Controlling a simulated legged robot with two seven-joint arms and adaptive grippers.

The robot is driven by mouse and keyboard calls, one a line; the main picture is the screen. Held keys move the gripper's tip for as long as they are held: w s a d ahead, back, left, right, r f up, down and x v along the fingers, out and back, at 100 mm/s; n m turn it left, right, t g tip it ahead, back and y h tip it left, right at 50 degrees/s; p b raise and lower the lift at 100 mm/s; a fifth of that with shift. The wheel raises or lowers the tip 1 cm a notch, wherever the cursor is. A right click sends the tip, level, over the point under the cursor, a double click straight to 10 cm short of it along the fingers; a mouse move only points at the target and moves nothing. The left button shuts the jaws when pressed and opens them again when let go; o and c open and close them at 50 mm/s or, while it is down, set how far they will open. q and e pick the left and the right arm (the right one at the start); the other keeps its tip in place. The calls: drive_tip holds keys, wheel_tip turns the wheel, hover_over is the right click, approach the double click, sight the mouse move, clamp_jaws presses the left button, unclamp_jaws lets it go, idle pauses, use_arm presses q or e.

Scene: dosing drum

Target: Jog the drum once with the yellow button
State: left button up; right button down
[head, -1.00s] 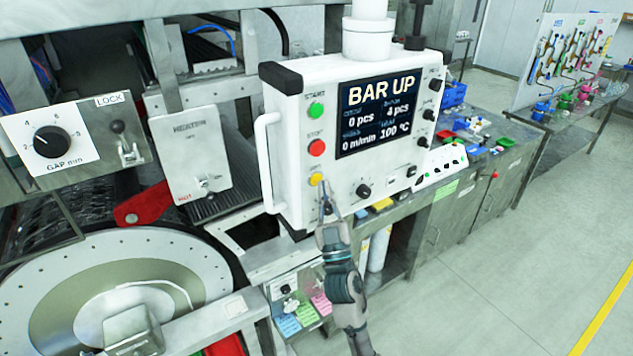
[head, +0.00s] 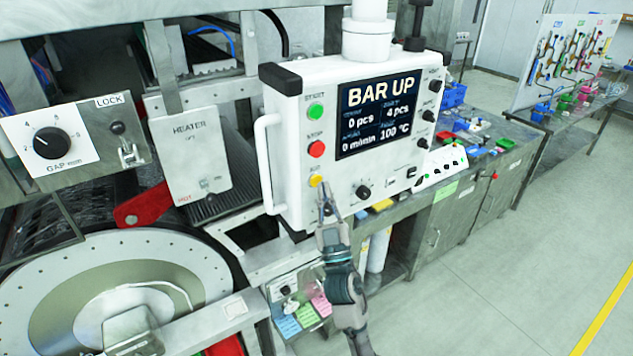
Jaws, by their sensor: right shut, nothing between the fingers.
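The yellow button (head: 316,180) is on the lower left of the white control panel (head: 280,140), below the red stop button (head: 316,149) and the green start button (head: 315,111). My right gripper (head: 324,188) is shut and empty. Its fingertips are at or just below the right edge of the yellow button; I cannot tell whether they touch it. The panel screen (head: 380,118) reads BAR UP, 0 pcs, 4 pcs, 0 m/min and 100 °C. The drum (head: 75,318) is at the lower left, partly behind a metal frame. My left gripper is not in view.
The panel's white side handle (head: 264,165) stands out left of the buttons. A black knob (head: 363,191) is right of the gripper. A gap dial (head: 51,143), a heater plate (head: 193,155) and a red lever (head: 143,206) are to the left. Open floor is at right.

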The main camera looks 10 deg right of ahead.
drive_tip(key=shift+w, duration=0.1)
drive_tip(key=shift+w+a, duration=0.15)
drive_tip(key=shift+w, duration=0.1)
drive_tip(key=shift+w+a+b, duration=0.1)
drive_tip(key=shift+w+b, duration=0.25)
drive_tip(key=shift+b, duration=0.05)
idle(0.8)
drive_tip(key=shift+r, duration=0.1)
drive_tip(key=shift+s+d+p, duration=0.3)
drive_tip(key=shift+s+p, duration=0.1)
drive_tip(key=shift+s, duration=0.35)
drive_tip(key=s, duration=0.1)
drive_tip(key=s+d+p, duration=0.1)
drive_tip(key=s, duration=0.1)
drive_tip(key=s+p, duration=0.1)
drive_tip(key=shift+s+d, duration=0.35)
drive_tip(key=shift+d, duration=0.05)
